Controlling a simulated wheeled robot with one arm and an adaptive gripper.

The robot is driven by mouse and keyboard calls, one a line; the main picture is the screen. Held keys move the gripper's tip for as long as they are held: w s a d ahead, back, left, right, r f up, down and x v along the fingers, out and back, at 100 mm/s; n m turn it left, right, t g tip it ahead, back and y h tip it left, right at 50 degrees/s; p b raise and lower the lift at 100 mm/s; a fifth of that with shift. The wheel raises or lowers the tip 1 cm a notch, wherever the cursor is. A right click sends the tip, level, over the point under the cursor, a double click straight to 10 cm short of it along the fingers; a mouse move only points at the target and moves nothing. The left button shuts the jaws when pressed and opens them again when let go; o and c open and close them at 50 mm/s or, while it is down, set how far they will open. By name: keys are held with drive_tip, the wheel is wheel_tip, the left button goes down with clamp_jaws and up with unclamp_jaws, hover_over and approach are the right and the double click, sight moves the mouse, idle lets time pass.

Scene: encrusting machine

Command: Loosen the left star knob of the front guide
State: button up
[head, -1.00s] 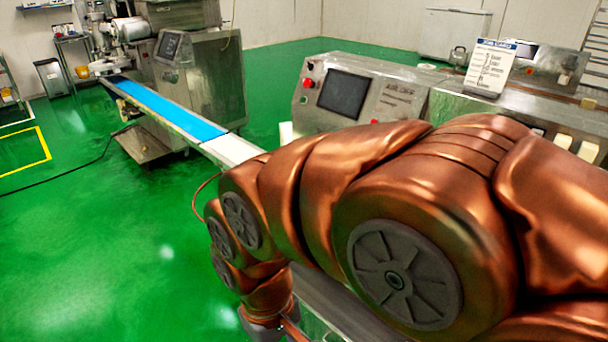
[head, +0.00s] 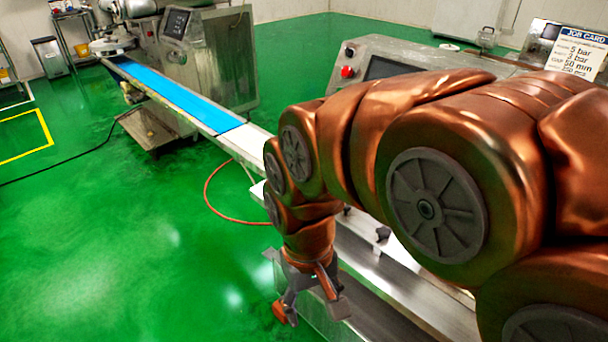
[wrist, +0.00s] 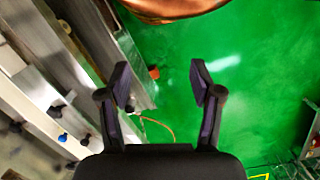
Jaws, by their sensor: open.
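My gripper (head: 312,308) hangs below my copper-coloured arm, beside the metal rails of the machine in the head view. In the wrist view my gripper (wrist: 161,80) is open, with nothing between its two dark fingers. Small dark knobs or fittings show on the machine in the head view, one (head: 382,233) on the pale rail. The wrist view shows a dark knob (wrist: 57,106) and a blue one (wrist: 63,137) left of the fingers, apart from them. I cannot tell which is the left star knob of the front guide. My arm hides part of the machine.
A blue conveyor belt (head: 180,95) runs back left to another machine. An orange hose (head: 207,190) loops on the green floor. A control panel with a red button (head: 347,72) and a job card (head: 578,53) stand behind my arm. The floor at left is largely clear.

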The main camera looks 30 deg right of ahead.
drive_tip(key=w+d+m, duration=0.5)
drive_tip(key=w+d, duration=0.2)
drive_tip(key=w, duration=0.4)
drive_tip(key=w+d+f+m+t+b, duration=0.1)
drive_tip(key=w+d+m, duration=0.5)
drive_tip(key=w, duration=0.5)
drive_tip(key=w+d+m, duration=0.6)
drive_tip(key=w+d, duration=0.4)
drive_tip(key=w, duration=0.2)
drive_tip(key=shift+d+f+t, duration=0.1)
drive_tip(key=shift+f+t, duration=0.2)
drive_tip(key=shift+w+d+f, duration=0.35)
drive_tip(key=shift+w+d, duration=0.05)
drive_tip(key=shift+f+p, duration=0.65)
drive_tip(key=shift+f, duration=3.15)
drive_tip(key=c, duration=1.1)
drive_tip(key=shift+c, duration=0.2)
